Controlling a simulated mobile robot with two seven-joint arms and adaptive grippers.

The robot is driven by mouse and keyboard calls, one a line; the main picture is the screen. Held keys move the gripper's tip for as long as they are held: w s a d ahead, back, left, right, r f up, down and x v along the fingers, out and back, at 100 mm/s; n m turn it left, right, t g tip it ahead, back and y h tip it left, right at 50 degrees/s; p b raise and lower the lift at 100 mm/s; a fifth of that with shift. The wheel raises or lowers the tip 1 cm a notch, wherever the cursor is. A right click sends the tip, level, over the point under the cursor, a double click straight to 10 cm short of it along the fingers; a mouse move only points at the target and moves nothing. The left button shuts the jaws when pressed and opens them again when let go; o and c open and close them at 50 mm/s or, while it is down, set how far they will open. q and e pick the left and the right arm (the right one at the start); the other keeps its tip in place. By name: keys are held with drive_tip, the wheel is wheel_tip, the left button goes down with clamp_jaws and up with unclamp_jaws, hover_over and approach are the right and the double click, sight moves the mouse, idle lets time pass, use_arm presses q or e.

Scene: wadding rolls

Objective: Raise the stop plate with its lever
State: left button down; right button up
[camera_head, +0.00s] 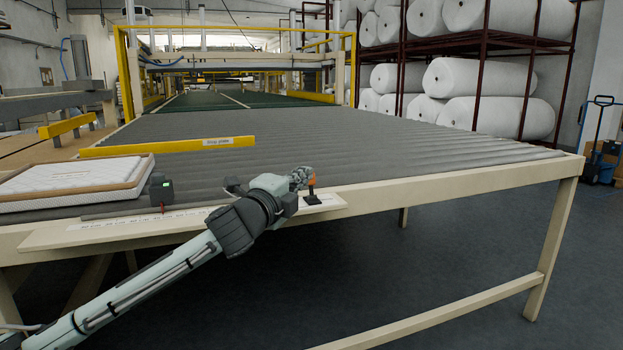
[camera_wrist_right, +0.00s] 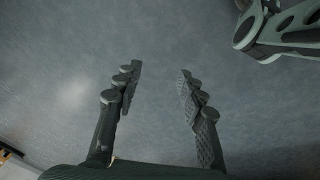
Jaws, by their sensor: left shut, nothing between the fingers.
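The stop plate (camera_head: 168,147) is a long yellow bar with a white label, lying across the grey rollers behind the mattress. A lever with an orange knob (camera_head: 312,182) and a dark base (camera_head: 312,199) stands on the pale ledge at the table's front edge. My left gripper (camera_head: 301,176) is shut and empty right beside the orange knob; I cannot tell whether it touches it. The gripper hides part of the lever. My right gripper (camera_wrist_right: 155,85) is open and empty above the grey floor in the right wrist view.
A white mattress in a wooden frame (camera_head: 75,182) lies on the table's left. A small dark box with a green display (camera_head: 161,188) stands by the ledge (camera_head: 130,228). The roller table (camera_head: 400,140) is clear to the right. White rolls (camera_head: 480,77) fill racks behind.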

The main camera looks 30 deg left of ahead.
use_arm(q)
drive_tip(key=shift+s+d+r+b, duration=0.1)
drive_tip(key=shift+s+r, duration=0.1)
drive_tip(key=shift+s, duration=0.7)
drive_tip(key=shift+s+d+r+b, duration=0.1)
drive_tip(key=shift+s+r, duration=0.05)
drive_tip(key=shift+s, duration=0.75)
drive_tip(key=shift+s+r+b, duration=0.1)
drive_tip(key=shift+s+r, duration=0.1)
drive_tip(key=shift+s, duration=0.7)
use_arm(e)
drive_tip(key=shift+w+a+r, duration=0.2)
drive_tip(key=shift+w+r, duration=0.25)
drive_tip(key=shift+r, duration=0.4)
drive_tip(key=shift+w+a+r, duration=0.15)
drive_tip(key=shift+w+r, duration=0.3)
drive_tip(key=shift+r, duration=0.35)
